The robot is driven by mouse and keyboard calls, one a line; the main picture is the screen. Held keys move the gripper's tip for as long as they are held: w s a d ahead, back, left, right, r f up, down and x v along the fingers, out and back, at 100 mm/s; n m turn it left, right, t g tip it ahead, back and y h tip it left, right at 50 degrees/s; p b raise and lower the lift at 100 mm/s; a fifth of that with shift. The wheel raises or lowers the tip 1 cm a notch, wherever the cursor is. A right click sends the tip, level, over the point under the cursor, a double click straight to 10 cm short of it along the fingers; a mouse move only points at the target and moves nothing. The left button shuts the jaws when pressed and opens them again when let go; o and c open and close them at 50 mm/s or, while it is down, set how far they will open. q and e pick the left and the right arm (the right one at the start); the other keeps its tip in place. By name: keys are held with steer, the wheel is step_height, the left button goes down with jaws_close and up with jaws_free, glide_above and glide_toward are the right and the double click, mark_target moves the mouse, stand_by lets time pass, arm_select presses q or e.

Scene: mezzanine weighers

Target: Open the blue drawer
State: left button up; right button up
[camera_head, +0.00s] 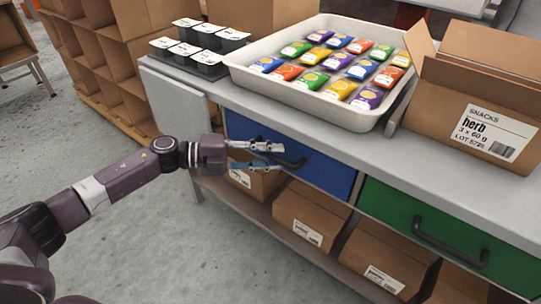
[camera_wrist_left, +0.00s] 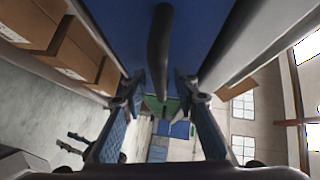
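The blue drawer (camera_head: 325,172) is in the front of the grey counter and looks shut, its face level with the counter front. Its dark bar handle (camera_head: 292,163) is partly hidden behind my left gripper (camera_head: 282,156). My left gripper is open, with its fingers pointing at the handle. In the left wrist view the blue drawer face (camera_wrist_left: 202,40) fills the top, and the dark handle (camera_wrist_left: 160,45) runs between the spread fingers of my left gripper (camera_wrist_left: 159,88). I cannot tell whether a finger touches it.
A green drawer (camera_head: 400,220) with a dark handle is to the right. On the counter are a white tray (camera_head: 240,77) of colourful packets, black tubs (camera_head: 212,64) and an open snack carton (camera_head: 440,105). Boxes (camera_head: 308,212) fill the lower shelf. The floor in front is clear.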

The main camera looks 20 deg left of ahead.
arm_select(q)
steer(key=shift+c, duration=0.5)
jaws_close()
steer(key=shift+f, duration=0.1)
arm_select(e)
steer(key=shift+a, duration=0.1)
